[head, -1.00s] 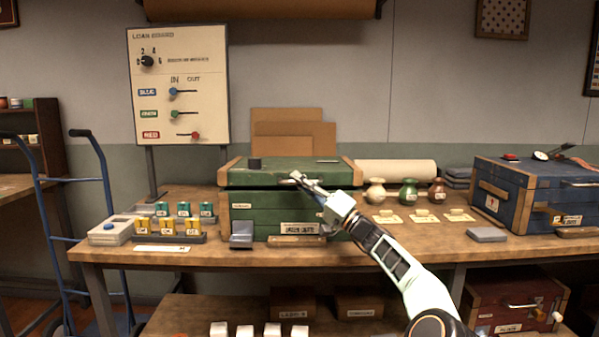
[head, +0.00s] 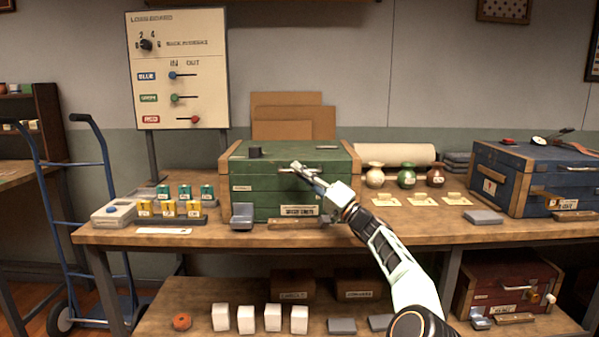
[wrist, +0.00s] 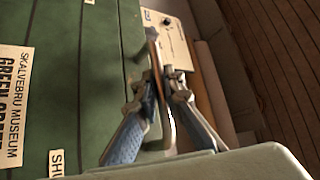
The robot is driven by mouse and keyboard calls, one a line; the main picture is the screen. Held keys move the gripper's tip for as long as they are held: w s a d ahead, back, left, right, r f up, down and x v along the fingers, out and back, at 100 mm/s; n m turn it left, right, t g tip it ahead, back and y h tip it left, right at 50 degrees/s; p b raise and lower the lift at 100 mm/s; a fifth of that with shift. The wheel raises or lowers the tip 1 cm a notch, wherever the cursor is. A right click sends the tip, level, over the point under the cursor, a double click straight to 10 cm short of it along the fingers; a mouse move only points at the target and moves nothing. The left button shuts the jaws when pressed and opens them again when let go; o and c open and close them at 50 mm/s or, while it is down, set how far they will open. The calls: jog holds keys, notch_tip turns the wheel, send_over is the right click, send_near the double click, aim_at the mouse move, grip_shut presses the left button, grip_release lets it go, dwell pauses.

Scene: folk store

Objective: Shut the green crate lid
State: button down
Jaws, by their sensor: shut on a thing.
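The green crate (head: 265,205) stands on the workbench with wooden corner strips. Its green lid (head: 285,155) lies level on top, and I see no clear gap at the front. My gripper (head: 303,170) is at the lid's front edge. In the wrist view my gripper (wrist: 163,82) has its fingers on both sides of the curved metal handle (wrist: 157,60) and is shut on it. The crate label (wrist: 12,110) shows at the left there.
A grey box (head: 242,215) and a wooden-handled piece (head: 293,223) lie in front of the crate. Yellow and green blocks (head: 168,208) stand left, vases (head: 406,175) right, and a blue crate (head: 500,180) farther right. The loan board (head: 180,70) rises behind.

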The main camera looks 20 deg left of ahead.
jog(key=c, duration=2)
grip_release()
jog(key=shift+a+f, duration=0.1)
jog(key=shift+f, duration=0.5)
jog(key=shift+c, duration=0.2)
jog(key=shift+r, duration=0.15)
jog(key=shift+d, duration=0.3)
jog(key=shift+v, duration=5.75)
jog(key=shift+s+a, duration=0.1)
jog(key=shift+s, duration=0.05)
